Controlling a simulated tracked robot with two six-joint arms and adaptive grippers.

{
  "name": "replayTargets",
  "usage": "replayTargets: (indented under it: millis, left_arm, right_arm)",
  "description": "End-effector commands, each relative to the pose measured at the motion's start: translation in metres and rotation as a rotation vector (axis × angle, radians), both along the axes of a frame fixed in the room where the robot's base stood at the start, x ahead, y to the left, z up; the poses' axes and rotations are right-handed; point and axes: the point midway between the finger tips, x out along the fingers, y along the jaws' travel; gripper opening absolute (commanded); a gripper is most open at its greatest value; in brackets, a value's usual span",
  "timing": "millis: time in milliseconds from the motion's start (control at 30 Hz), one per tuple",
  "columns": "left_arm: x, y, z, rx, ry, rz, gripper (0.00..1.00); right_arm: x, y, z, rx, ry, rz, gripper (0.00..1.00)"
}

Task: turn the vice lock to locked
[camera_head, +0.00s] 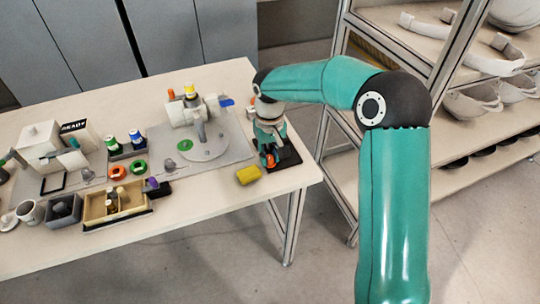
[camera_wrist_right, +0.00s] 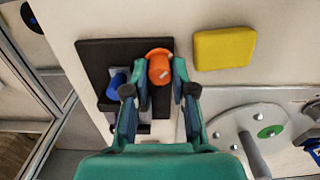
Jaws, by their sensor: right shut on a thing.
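The vice lock looks to be the orange knob (camera_wrist_right: 158,52) on a black base plate (camera_wrist_right: 95,58) in the wrist view. My right gripper (camera_wrist_right: 161,72) is shut on this knob, with one finger on each side of it. In the head view the right gripper (camera_head: 268,155) is over the table's right end, at the orange knob and the black plate (camera_head: 288,156). The arm hides much of the vice there. A blue part (camera_wrist_right: 117,83) stands on the plate beside the knob. My left gripper is not in view.
A yellow block (camera_head: 248,174) lies just left of the black plate. A round grey fixture (camera_head: 208,148) with an upright post stands further left. A wooden tray (camera_head: 92,221) and other small items fill the left of the table (camera_head: 200,214). A shelf rack with helmet shells (camera_head: 470,103) stands right.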

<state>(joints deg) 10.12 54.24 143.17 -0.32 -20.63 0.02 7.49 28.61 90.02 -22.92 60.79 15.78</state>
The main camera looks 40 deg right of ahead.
Motion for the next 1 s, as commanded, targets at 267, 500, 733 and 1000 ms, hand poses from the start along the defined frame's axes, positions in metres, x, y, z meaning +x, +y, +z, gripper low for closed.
replayTargets:
  millis: [267, 500, 733, 1000]
  left_arm:
    - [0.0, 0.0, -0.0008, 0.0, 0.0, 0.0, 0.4]
    - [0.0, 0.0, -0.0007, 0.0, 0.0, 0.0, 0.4]
    - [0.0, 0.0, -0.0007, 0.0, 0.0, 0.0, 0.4]
    - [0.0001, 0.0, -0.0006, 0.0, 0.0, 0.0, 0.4]
  right_arm:
    - [0.002, -0.0007, 0.0022, -0.001, -0.009, -0.042, 0.0]
    - [0.0021, -0.0008, 0.0023, -0.001, -0.009, -0.043, 0.0]
    - [0.0014, -0.0006, 0.0018, -0.001, -0.007, -0.041, 0.5]
    - [0.0004, -0.0006, 0.0006, 0.0, -0.002, -0.039, 0.5]
